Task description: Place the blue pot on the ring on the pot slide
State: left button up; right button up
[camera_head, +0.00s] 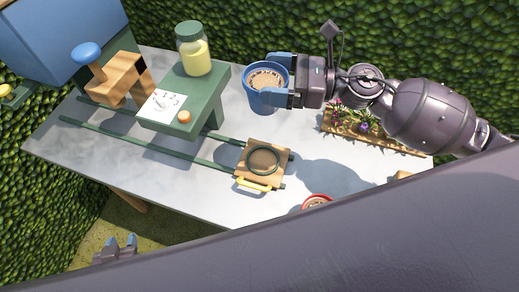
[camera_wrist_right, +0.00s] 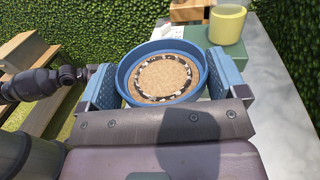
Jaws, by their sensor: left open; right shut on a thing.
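The blue pot (camera_head: 258,101), filled with brown soil, is between the fingers of my right gripper (camera_head: 279,84), behind the pot slide and apart from it. In the right wrist view the blue pot (camera_wrist_right: 196,53) sits upright between the blue finger pads of my right gripper (camera_wrist_right: 162,82), which is shut on it. The pot slide (camera_head: 246,174) is a wooden board with a yellow handle, at the front end of green rails. The dark green ring (camera_head: 263,174) lies on the board and is empty. My left gripper (camera_head: 122,245) is open and empty, low at the left beyond the table's front edge.
A green stand (camera_head: 216,88) over the rails bears a yellow jar (camera_head: 195,58), a card and an orange knob. A wooden piece with a blue knob (camera_head: 87,53) stands left. A flower planter (camera_head: 395,140) is right; a red-rimmed pot (camera_head: 317,201) is in front, partly hidden by my arm.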

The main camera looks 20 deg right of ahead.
jog(key=shift+s+a+f+n+g, duration=0.2)
jog(key=shift+n+g, duration=0.1)
jog(key=shift+g, duration=0.2)
jog(key=shift+s+a+f+g+y, duration=0.1)
jog(key=shift+s+g+y, duration=0.05)
jog(key=shift+g+y, duration=0.15)
jog(key=shift+s+f+n+g, duration=0.1)
jog(key=shift+s+n+g, duration=0.3)
jog(key=shift+s+n, duration=0.15)
jog(key=b, duration=0.1)
send_over(269, 161)
notch_tip(269, 161, down, 15)
pick_arm(q)
jog(key=shift+w+f, duration=0.35)
jog(key=shift+f, duration=0.35)
pick_arm(e)
jog(key=shift+f, duration=2.4)
pick_arm(q)
jog(key=shift+f+b, duration=0.35)
jog(key=shift+b, duration=0.15)
pick_arm(e)
jog(key=shift+f, duration=0.25)
jog(key=o, duration=1.1)
pick_arm(q)
jog(key=shift+s, duration=0.1)
jog(key=shift+r, duration=0.1)
pick_arm(e)
jog(key=shift+r, duration=0.1)
